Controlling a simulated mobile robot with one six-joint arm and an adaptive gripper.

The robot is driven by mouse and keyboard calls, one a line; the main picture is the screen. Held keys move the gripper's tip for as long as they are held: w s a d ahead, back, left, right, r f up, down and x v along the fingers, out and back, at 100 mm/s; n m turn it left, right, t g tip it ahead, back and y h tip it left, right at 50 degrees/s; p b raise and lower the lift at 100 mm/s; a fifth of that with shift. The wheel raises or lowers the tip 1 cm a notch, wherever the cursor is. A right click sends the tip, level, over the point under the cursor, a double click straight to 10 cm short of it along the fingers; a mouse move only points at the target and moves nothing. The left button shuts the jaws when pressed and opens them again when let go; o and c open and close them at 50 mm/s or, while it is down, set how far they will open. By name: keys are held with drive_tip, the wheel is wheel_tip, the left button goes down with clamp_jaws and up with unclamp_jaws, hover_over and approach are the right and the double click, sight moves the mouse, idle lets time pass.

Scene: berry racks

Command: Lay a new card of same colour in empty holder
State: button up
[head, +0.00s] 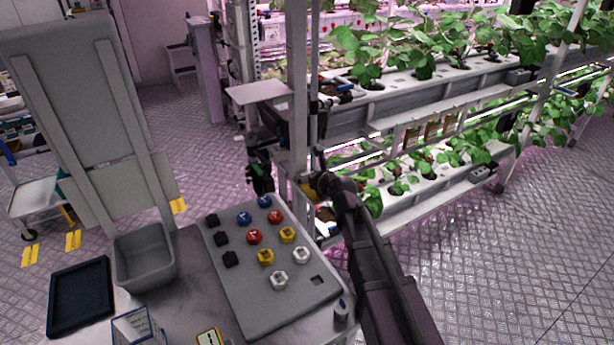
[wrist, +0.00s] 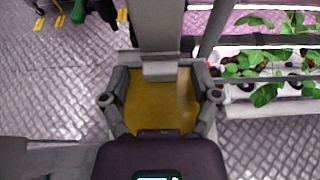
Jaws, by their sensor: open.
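A flat golden-yellow card (wrist: 160,105) fills the space between my fingers in the wrist view. A small grey clip-like piece (wrist: 159,71) lies over its far edge. My gripper (wrist: 160,78) is open, one finger on each side of the card. I cannot tell whether the fingers touch it, or whether the clip holds it. In the head view my dark arm reaches up to the rack post, where a small yellow patch (head: 308,190) shows; the fingers are not clear there. I cannot make out an empty holder for certain.
Plant racks (head: 440,100) stand to the right. The worktop in front carries a grey board (head: 228,278) with coloured knobs, a grey bin (head: 143,258), a dark tablet (head: 80,297) and a blue-white box (head: 135,327). A tall grey panel (head: 75,100) stands left. The floor at right is clear.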

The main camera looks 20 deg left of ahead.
drive_tip(key=shift+r, duration=0.15)
drive_tip(key=shift+s+d+r+p, duration=0.1)
drive_tip(key=shift+s+d+p, duration=0.05)
drive_tip(key=shift+p, duration=0.15)
drive_tip(key=p+v, duration=0.4)
drive_tip(key=v, duration=0.7)
drive_tip(key=shift+d, duration=0.25)
drive_tip(key=shift+s+r, duration=0.1)
drive_tip(key=s+d+f+n+g+h, duration=0.3)
drive_tip(key=d+n, duration=0.5)
drive_tip(key=d, duration=0.3)
drive_tip(key=s+d+f+n+g+h, duration=0.3)
drive_tip(key=d+n, duration=0.6)
drive_tip(key=d, duration=0.3)
drive_tip(key=s+d+f+n+g+h, duration=0.3)
drive_tip(key=d+n, duration=0.6)
drive_tip(key=d, duration=0.3)
wheel_tip(320, 180, down, 3)
drive_tip(key=shift+s+r+h, duration=0.25)
drive_tip(key=shift+s+h, duration=0.2)
drive_tip(key=shift+h, duration=0.15)
